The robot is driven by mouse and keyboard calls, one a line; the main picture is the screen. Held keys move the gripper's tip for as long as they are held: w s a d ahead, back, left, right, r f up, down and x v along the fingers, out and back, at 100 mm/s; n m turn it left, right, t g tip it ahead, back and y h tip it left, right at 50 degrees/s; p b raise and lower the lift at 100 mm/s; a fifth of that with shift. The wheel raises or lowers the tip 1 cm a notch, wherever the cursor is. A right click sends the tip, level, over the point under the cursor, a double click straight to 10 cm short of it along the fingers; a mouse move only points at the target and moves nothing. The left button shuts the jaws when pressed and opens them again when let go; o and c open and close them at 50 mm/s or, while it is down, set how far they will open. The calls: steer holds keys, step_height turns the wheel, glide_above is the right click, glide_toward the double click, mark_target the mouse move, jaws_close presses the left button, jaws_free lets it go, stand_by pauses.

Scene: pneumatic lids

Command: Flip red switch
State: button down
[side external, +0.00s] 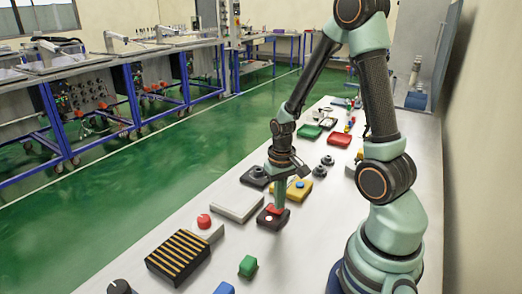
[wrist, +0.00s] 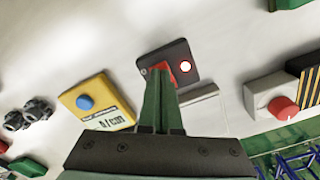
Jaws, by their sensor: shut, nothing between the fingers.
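The red switch (side external: 275,209) sits on a small dark base (side external: 272,220) on the white table, in the side view. My gripper (side external: 276,204) is shut and empty, pointing down onto the switch. In the wrist view its green fingers (wrist: 158,72) overlap the base and hide most of the red switch. I cannot tell whether the fingertips touch it.
A yellow box with a blue button (side external: 298,191) stands close behind the switch. A pale flat box (side external: 238,204), a red button (side external: 204,221) and a black-and-yellow striped block (side external: 178,257) lie toward the front left. A green block (side external: 248,266) stands in front.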

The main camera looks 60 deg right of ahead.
steer(key=shift+f, duration=0.4)
steer(key=shift+r, duration=3.5)
steer(key=a+r+n+t, duration=0.5)
steer(key=a+r+n, duration=0.1)
steer(key=a+r, duration=0.6)
step_height(320, 180, up, 3)
steer(key=shift+w+a+f+t, duration=0.1)
steer(key=shift+w+a+t, duration=0.1)
steer(key=shift+w+t, duration=0.15)
